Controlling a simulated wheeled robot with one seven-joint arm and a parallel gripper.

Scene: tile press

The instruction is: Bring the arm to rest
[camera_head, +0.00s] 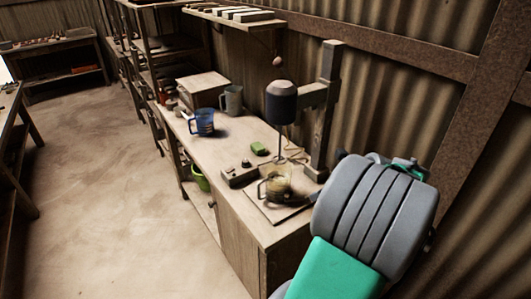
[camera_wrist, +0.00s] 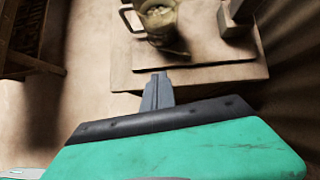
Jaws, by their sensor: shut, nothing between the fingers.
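My arm (camera_head: 345,240), grey and green, fills the lower right of the head view, in front of the bench's near end. My gripper (camera_wrist: 158,78) shows in the wrist view with its narrow grey fingers together and nothing between them. It points toward the near edge of the bench (camera_head: 240,215) and looks apart from everything there. My fingers do not show clearly in the head view. A clear jug with yellowish contents (camera_head: 277,186) stands on a board at the bench's near end; it also shows at the top of the wrist view (camera_wrist: 158,20).
A press with a dark cylinder (camera_head: 281,104) and an upright post (camera_head: 325,110) stands beside the jug. A green block (camera_head: 258,148), a blue mug (camera_head: 204,122) and a grey mug (camera_head: 232,99) sit farther back. Corrugated wall is at right; open floor (camera_head: 110,180) at left.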

